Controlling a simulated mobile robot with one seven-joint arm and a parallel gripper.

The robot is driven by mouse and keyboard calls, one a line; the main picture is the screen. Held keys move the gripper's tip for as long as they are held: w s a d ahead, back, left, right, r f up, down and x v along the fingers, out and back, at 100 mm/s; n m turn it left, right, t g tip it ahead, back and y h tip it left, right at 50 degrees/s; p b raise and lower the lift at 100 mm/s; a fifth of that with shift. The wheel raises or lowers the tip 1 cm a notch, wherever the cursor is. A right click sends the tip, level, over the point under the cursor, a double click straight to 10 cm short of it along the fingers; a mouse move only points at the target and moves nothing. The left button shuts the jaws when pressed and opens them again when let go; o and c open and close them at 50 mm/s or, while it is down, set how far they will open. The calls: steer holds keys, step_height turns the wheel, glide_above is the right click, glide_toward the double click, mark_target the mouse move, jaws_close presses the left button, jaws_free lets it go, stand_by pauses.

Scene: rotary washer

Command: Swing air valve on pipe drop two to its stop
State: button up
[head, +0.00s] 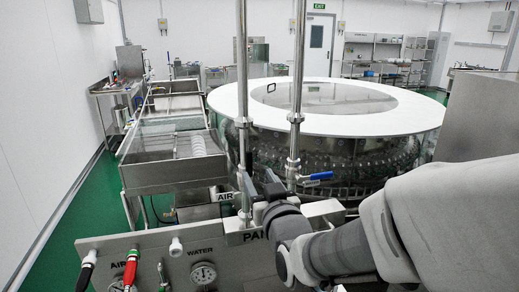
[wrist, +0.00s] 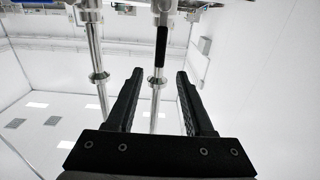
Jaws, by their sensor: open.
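Two upright steel pipes stand in front of me in the head view, a left pipe (head: 242,80) and a right pipe (head: 298,75). The right pipe carries a valve with a blue lever (head: 316,176) pointing sideways to the right. My gripper (head: 256,178) is open beside the lower left pipe and hides part of it. In the wrist view, a black handle (wrist: 162,45) lies in line with one pipe, beyond and between the open fingertips (wrist: 160,72). No contact with the handle shows. I cannot tell which pipe is drop two; an AIR label (head: 224,196) is near the left pipe.
A steel panel (head: 150,255) below has red and black hose handles and gauges (head: 203,273). A large round white-topped washer (head: 225,100) stands behind the pipes. A steel conveyor (head: 150,175) is at the left. The right pipe stands close to my gripper.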

mark_target(249, 160)
steer(key=p+x, duration=0.2)
steer(key=x, duration=0.8)
steer(key=shift+c, duration=0.3)
jaws_close()
stand_by(1.0)
